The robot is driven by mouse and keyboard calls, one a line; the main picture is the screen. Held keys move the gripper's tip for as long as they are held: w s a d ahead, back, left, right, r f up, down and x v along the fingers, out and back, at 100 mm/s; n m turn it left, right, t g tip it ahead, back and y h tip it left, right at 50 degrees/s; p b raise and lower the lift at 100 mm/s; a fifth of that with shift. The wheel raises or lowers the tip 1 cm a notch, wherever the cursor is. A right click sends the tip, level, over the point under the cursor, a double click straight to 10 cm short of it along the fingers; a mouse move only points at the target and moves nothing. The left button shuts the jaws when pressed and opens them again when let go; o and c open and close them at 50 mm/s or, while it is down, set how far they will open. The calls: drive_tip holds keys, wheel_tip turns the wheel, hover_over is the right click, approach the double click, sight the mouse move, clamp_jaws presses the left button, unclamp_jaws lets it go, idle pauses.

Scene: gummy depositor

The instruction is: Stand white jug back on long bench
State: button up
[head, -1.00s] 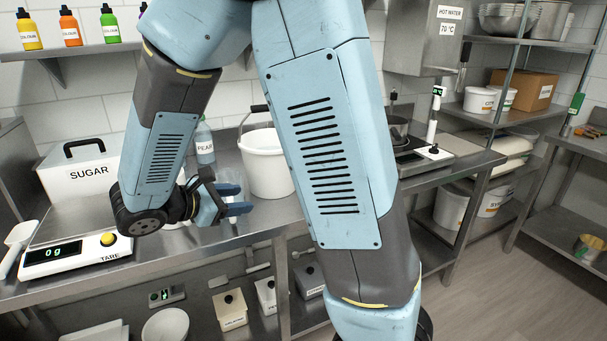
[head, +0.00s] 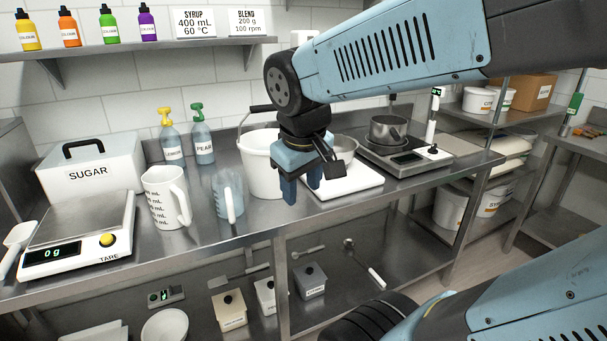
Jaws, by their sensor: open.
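The white jug (head: 167,197), with printed measure marks and its handle to the right, stands upright on the long steel bench (head: 130,268). It is between the scale and a clear jug. My gripper (head: 302,190) is open and empty, fingers pointing down. It is well to the right of the white jug, in front of the white bucket and a white board. Nothing covers the white jug now.
A clear jug (head: 228,195) stands just right of the white jug, and the scale (head: 75,235) is to its left. The white bucket (head: 262,165) is behind my gripper. A pot (head: 388,130) sits further right. The bench front is clear.

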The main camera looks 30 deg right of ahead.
drive_tip(key=shift+s+a+r+m+t+y, duration=0.15)
drive_tip(key=shift+s+r+m+t+y, duration=0.25)
drive_tip(key=shift+r+m+t, duration=0.25)
drive_tip(key=shift+s+a+r+m+t+y, duration=0.1)
drive_tip(key=shift+s+r+m+t+y, duration=0.2)
drive_tip(key=shift+s+r+m+t, duration=0.3)
